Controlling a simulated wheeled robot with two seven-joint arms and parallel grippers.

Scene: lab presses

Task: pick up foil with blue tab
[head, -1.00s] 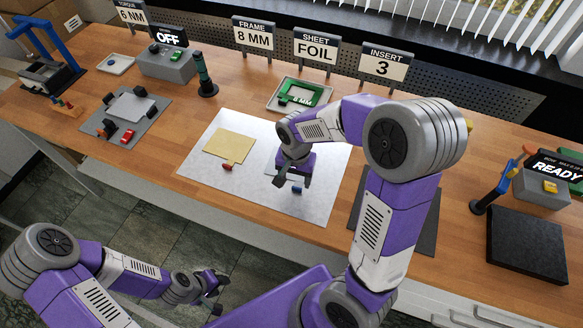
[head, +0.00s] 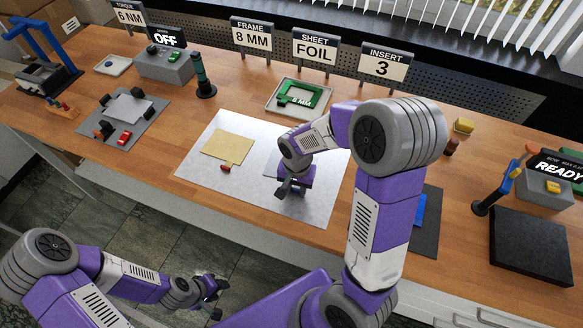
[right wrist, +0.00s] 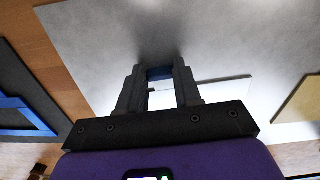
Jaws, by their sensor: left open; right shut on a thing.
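The foil sheet (head: 271,163) is a pale grey square, partly hidden by my right arm, on the silvery mat (head: 215,190). It also shows in the right wrist view (right wrist: 220,92), behind the fingers. Its blue tab (right wrist: 160,73) sits between my right fingertips in the wrist view; in the head view the gripper hides it. My right gripper (head: 291,188) is shut on the blue tab, low over the mat. I cannot tell whether the foil is lifted. My left gripper (head: 212,286) is open and empty, in front of the table.
A tan sheet (head: 228,146) with a red tab (head: 226,169) lies left of the foil. A dark mat with a blue frame (head: 420,210) lies to the right, partly behind my arm. A green frame (head: 299,94) sits in a tray behind. The mat's front left is clear.

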